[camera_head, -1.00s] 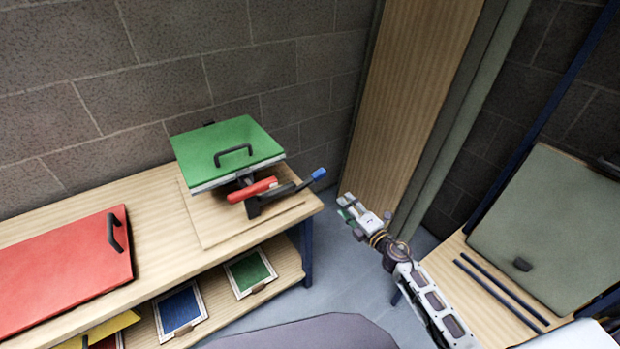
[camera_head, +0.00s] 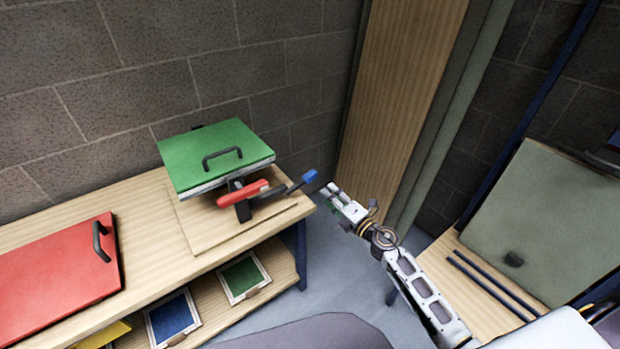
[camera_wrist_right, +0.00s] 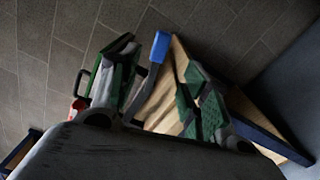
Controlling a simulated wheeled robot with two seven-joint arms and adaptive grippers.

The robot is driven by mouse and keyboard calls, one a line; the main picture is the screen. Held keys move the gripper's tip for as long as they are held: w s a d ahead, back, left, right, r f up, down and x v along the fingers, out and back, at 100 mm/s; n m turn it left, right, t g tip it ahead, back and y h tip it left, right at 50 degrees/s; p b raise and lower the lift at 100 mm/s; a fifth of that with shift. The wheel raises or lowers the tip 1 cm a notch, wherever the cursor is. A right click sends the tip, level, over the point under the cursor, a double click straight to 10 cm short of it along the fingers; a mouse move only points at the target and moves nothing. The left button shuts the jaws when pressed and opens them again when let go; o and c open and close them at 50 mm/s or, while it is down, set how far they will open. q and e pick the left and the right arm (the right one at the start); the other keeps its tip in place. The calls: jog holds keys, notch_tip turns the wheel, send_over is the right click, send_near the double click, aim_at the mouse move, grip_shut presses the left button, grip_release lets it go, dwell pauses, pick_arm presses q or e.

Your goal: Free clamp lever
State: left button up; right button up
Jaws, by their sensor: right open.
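The clamp stands on a wooden board at the right end of the bench. Its lever has a blue tip (camera_head: 309,176) that points to the right, and a red handle (camera_head: 243,193) lies beside it. A green panel (camera_head: 215,153) with a black handle sits flat above the clamp. My right gripper (camera_head: 334,195) is open, just right of the blue tip and apart from it. In the right wrist view the blue tip (camera_wrist_right: 160,46) shows between the two green-padded fingers (camera_wrist_right: 160,95). My left gripper is not in view.
A red panel (camera_head: 58,275) with a black handle lies on the bench (camera_head: 145,222) at left. Blue (camera_head: 172,317) and green (camera_head: 243,278) framed tiles sit on the lower shelf. A grey-green panel (camera_head: 545,225) leans at right. Open floor lies between bench and right table.

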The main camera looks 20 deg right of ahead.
aim_at(312, 179)
jog(key=shift+x, duration=3.85)
jog(key=shift+w+a, duration=0.25)
jog(key=shift+w, duration=0.45)
jog(key=shift+b+x, duration=0.35)
jog(key=shift+x, duration=0.85)
jog(key=shift+w+a, duration=0.1)
jog(key=shift+w, duration=0.2)
grip_shut()
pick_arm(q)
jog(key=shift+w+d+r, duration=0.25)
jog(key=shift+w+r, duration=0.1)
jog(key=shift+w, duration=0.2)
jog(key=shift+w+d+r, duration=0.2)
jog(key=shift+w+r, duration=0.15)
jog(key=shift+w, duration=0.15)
